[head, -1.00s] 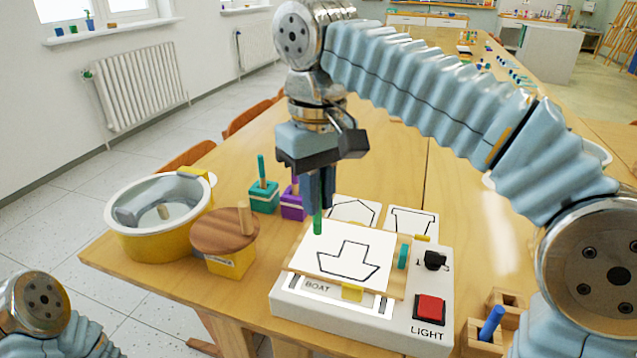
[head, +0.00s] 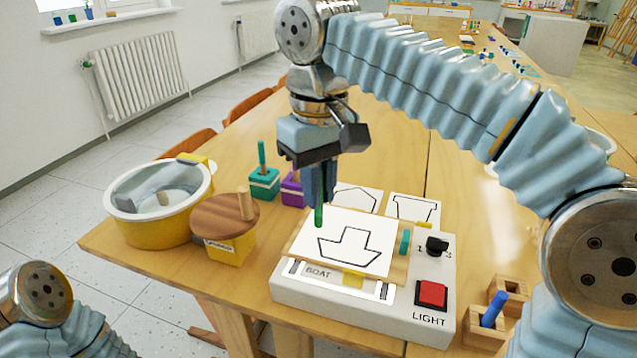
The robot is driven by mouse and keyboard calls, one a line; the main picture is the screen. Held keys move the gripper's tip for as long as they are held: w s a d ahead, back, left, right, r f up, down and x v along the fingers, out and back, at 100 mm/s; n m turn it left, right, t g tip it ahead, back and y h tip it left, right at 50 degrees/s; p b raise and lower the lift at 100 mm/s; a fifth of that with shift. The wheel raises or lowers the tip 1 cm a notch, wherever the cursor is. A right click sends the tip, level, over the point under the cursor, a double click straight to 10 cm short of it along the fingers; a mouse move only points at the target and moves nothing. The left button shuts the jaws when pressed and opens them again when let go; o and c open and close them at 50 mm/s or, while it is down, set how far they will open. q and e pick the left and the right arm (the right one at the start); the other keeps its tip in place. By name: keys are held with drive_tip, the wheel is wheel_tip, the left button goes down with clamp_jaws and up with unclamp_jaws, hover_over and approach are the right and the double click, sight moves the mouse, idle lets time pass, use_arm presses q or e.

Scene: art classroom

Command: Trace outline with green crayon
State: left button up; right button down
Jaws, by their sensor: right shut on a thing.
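My right gripper (head: 319,200) points down, shut on a green crayon (head: 319,217). The crayon stands upright over the upper left part of a white sheet (head: 370,262) with a black boat outline. I cannot tell whether its tip touches the paper. The crayon is up and to the left of the outline (head: 350,240). The sheet lies on a wooden board on a light box (head: 380,318) marked LIGHT, with a BOAT label in front. My left gripper is not in view; only part of my left arm shows at the lower left.
A red button (head: 432,294) and a black knob (head: 437,246) are on the box's right side. Left are a yellow pot (head: 150,232), a round wooden lid (head: 224,218) and a teal block (head: 264,184). Two shape cards lie behind.

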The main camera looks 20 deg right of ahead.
sight(319, 225)
drive_tip(key=shift+f+b, duration=1.05)
drive_tip(key=shift+f, duration=0.5)
drive_tip(key=shift+r, duration=0.1)
drive_tip(key=shift+p, duration=0.4)
drive_tip(key=shift+s, duration=0.15)
drive_tip(key=shift+s, duration=0.2)
drive_tip(key=shift+s+a, duration=0.1)
drive_tip(key=shift+s, duration=0.55)
idle(0.8)
drive_tip(key=shift+s+a+p, duration=0.1)
drive_tip(key=shift+s+p, duration=0.25)
drive_tip(key=shift+s, duration=0.3)
idle(0.3)
drive_tip(key=shift+s, duration=0.25)
idle(0.4)
